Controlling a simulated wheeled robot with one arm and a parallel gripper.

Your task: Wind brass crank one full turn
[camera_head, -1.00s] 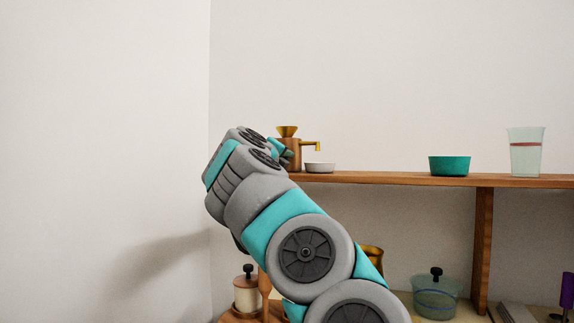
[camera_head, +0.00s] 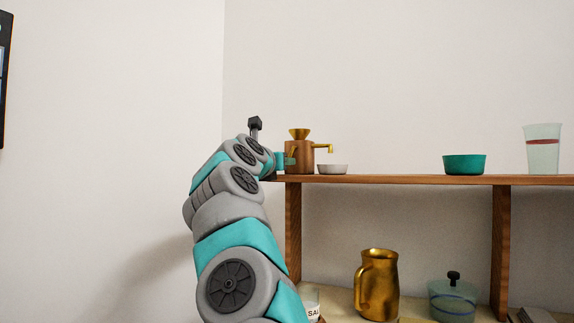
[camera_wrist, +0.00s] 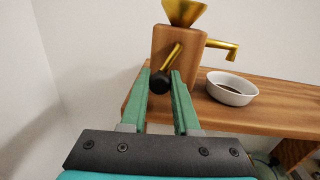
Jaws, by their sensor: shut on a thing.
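A brown wooden grinder (camera_head: 304,152) with a brass funnel (camera_head: 299,133) on top and a brass spout on its right stands at the left end of the shelf. In the wrist view the brass crank (camera_wrist: 173,56) slants down and left from the front of the grinder's body (camera_wrist: 187,48). It ends in a black round knob (camera_wrist: 158,82). My gripper (camera_wrist: 161,78) is shut on this knob, with its green fingers either side of it. In the head view my gripper (camera_head: 287,161) is at the grinder's left side, and the knob is hidden there.
A small white bowl (camera_head: 332,169) with dark contents stands right of the grinder, under the spout. A teal bowl (camera_head: 464,164) and a pale glass (camera_head: 542,152) stand farther right on the shelf (camera_head: 400,180). A brass jug (camera_head: 378,285) is below. A wall is at left.

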